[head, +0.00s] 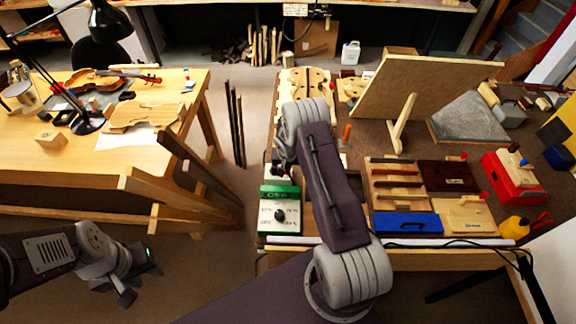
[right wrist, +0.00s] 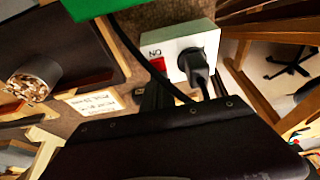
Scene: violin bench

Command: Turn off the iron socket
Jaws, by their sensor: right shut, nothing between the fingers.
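The iron socket (right wrist: 190,50) is a pale box in the right wrist view. It has a red switch (right wrist: 157,65) beside an ON label, and a black plug (right wrist: 193,64) with its cable sits in it. My right gripper (right wrist: 154,95) is shut and empty, its dark fingertips close to the red switch; I cannot tell whether they touch it.
A green-and-white box with a dial (head: 280,212) stands left of my right arm. A blue box (head: 407,223) and wooden trays (head: 398,180) lie to its right. A desk (head: 60,165) with violin parts is at left. A black cable crosses near the socket.

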